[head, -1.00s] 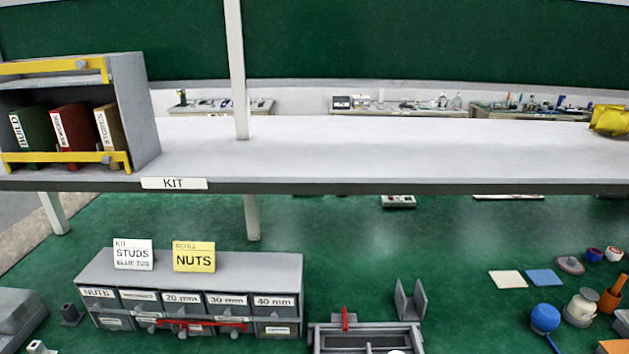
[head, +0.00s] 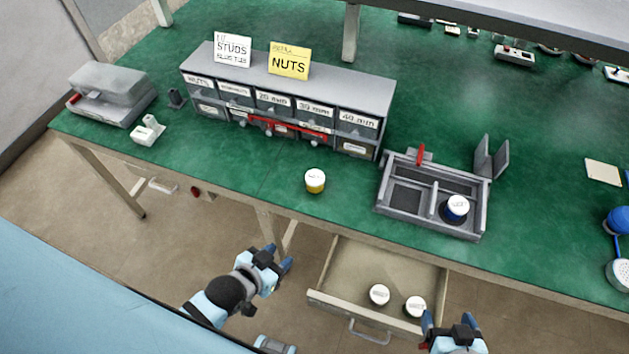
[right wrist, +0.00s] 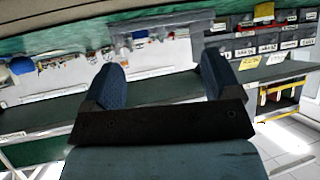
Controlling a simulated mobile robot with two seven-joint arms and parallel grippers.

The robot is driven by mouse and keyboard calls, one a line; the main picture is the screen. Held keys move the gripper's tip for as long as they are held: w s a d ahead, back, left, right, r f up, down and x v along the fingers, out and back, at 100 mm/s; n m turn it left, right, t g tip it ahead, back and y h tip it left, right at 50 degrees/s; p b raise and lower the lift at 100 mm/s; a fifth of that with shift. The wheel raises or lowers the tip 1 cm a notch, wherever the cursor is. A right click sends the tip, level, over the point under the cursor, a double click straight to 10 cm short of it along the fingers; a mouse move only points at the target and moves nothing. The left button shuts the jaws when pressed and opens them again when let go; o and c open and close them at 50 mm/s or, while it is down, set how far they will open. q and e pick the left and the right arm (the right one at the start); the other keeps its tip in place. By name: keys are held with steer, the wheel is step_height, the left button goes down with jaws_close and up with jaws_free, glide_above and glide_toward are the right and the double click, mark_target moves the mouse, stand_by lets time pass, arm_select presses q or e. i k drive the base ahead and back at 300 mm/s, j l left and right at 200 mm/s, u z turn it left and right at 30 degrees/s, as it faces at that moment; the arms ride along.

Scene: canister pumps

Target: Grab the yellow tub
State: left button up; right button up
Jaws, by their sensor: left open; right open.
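The yellow tub (head: 315,181) is small, with a white lid. It stands upright on the green bench near the front edge, in front of the drawer cabinet, in the head view. My left gripper (head: 279,257) is open and empty, below and to the left of the tub, in front of the bench edge. My right gripper (head: 452,323) is open at the bottom right, in front of the open drawer and well apart from the tub. In the right wrist view, the two blue fingers of my right gripper (right wrist: 168,85) stand wide apart with nothing between them.
A grey drawer cabinet (head: 222,84) with label cards stands behind the tub. A grey divided tray (head: 408,172) to the right holds a blue tub (head: 456,208). Below, an open drawer (head: 340,265) juts out with two white-lidded tubs. Green bench around the tub is clear.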

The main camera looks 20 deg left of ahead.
mark_target(314, 178)
steer(key=j+z, duration=0.1)
steer(key=j, duration=2.9)
